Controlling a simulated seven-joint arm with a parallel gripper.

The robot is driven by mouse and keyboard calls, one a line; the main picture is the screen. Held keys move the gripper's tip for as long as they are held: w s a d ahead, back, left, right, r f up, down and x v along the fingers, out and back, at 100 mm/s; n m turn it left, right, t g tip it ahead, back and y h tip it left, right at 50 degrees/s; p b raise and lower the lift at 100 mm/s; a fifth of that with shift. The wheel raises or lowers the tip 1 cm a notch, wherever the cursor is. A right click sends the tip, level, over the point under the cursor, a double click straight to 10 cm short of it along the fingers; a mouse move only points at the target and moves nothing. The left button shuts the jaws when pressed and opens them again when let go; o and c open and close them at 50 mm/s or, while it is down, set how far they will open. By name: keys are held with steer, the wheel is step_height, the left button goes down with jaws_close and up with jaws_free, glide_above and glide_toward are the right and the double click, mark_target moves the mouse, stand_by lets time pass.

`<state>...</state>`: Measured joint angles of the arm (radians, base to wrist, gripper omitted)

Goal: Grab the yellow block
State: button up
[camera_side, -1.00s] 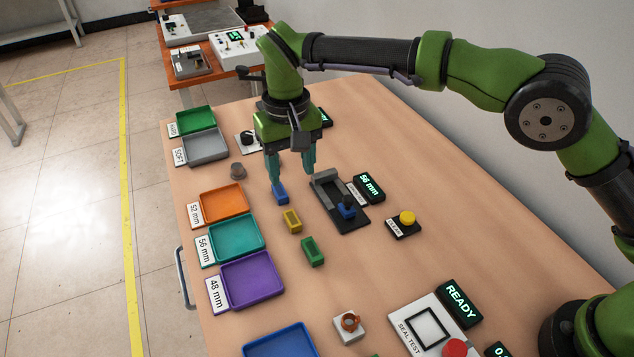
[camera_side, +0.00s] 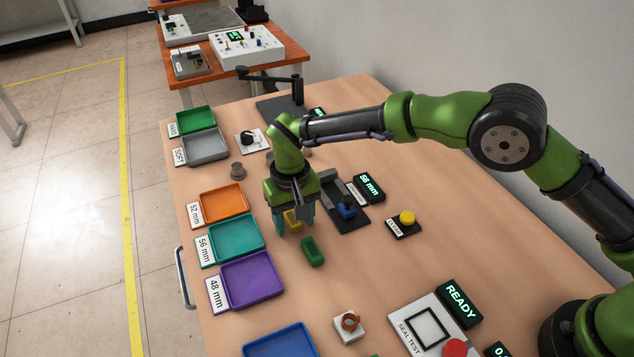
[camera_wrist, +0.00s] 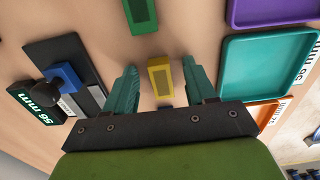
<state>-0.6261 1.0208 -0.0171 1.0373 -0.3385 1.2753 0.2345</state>
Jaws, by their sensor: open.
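In the wrist view the yellow block (camera_wrist: 160,77) sits between the two fingertips (camera_wrist: 161,72), with a gap visible on both sides. Its near end is close to the gripper's dark body in that view. The fingers are not closed on it.
A green block (camera_side: 312,252) lies just in front. The fixture (camera_side: 350,222) with a blue part stands to the right. Orange (camera_side: 223,203), teal (camera_side: 237,238) and purple (camera_side: 251,280) trays line the left edge. A yellow button (camera_side: 407,217) is further right.

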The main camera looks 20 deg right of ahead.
jaws_close()
stand_by(0.3)
